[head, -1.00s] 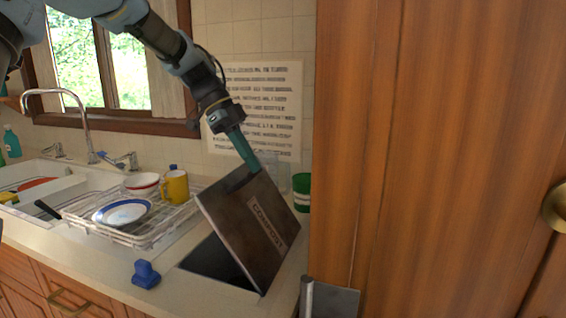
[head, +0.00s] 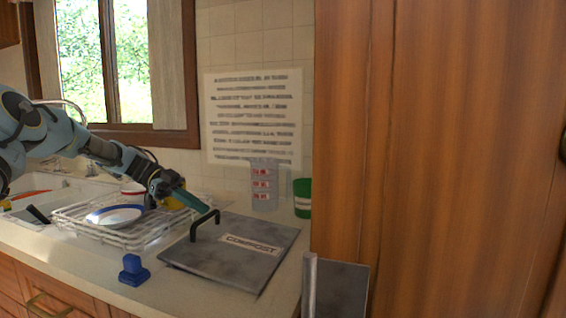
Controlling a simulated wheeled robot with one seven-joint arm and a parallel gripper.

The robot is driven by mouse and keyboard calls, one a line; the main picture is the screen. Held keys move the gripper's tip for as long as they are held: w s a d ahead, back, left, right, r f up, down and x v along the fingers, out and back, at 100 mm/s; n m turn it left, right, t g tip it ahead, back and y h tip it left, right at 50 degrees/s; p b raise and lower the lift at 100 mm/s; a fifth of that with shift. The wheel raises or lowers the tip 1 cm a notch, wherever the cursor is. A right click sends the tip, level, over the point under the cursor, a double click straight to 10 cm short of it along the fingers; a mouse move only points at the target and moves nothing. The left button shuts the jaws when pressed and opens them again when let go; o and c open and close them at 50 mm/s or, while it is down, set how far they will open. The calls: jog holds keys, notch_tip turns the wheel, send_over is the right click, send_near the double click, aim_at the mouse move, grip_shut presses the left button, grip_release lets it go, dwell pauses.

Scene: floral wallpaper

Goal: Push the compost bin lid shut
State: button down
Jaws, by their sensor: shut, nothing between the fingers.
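The compost bin lid (head: 215,261) is a dark grey square plate with a black handle (head: 205,225) and a label reading COMPOST. It lies flat, level with the counter, over the bin opening, and I see no gap along its near edges. The bin below it is hidden. My gripper (head: 206,209) is shut and empty, with its green tip just above or beside the handle at the lid's far left. I cannot tell whether the tip touches the handle.
A dish rack (head: 130,235) with a bowl, plate and yellow mug (head: 176,197) stands left of the lid. A blue object (head: 133,271) sits on the counter in front. A grey container (head: 264,184) and green cup (head: 302,198) stand behind. A wooden cabinet (head: 430,150) blocks the right.

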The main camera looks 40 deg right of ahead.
jog(key=shift+w+a+f+b, duration=0.2)
jog(key=shift+f+b, duration=0.15)
jog(key=shift+f, duration=0.35)
jog(key=shift+w+a+f+b, duration=0.15)
jog(key=shift+f+b, duration=0.15)
jog(key=shift+f, duration=0.4)
jog(key=shift+d, duration=0.1)
